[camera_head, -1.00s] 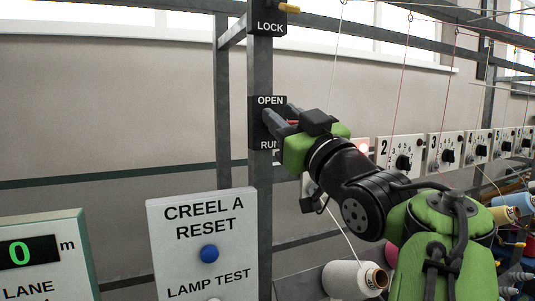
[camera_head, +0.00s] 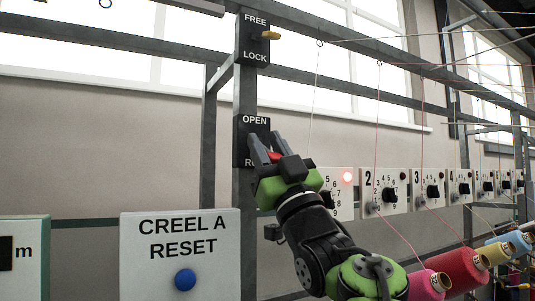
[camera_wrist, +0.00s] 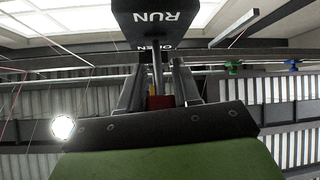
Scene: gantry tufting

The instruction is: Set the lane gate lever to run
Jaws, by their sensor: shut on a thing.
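The lane gate lever's dark plate (camera_head: 243,140) is on the upright post, with OPEN at its top and RUN at its bottom. The lever's red grip (camera_head: 275,156) shows between the fingers of my gripper (camera_head: 265,140), in front of the lower part of the plate and partly over the RUN label. In the wrist view the plate (camera_wrist: 172,18) is at the top, and a grey lever rod (camera_wrist: 157,75) comes from it to the red grip (camera_wrist: 160,102). My gripper (camera_wrist: 158,85) is shut on the lever there. The lever's exact angle is partly hidden by the fingers.
A FREE/LOCK plate (camera_head: 253,38) with a yellow lever (camera_head: 270,35) is higher on the same post. The CREEL A RESET panel (camera_head: 180,220) stands at lower left. Numbered dial boxes (camera_head: 385,190) line the right, with yarn cones (camera_head: 460,270) below and thin yarns above.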

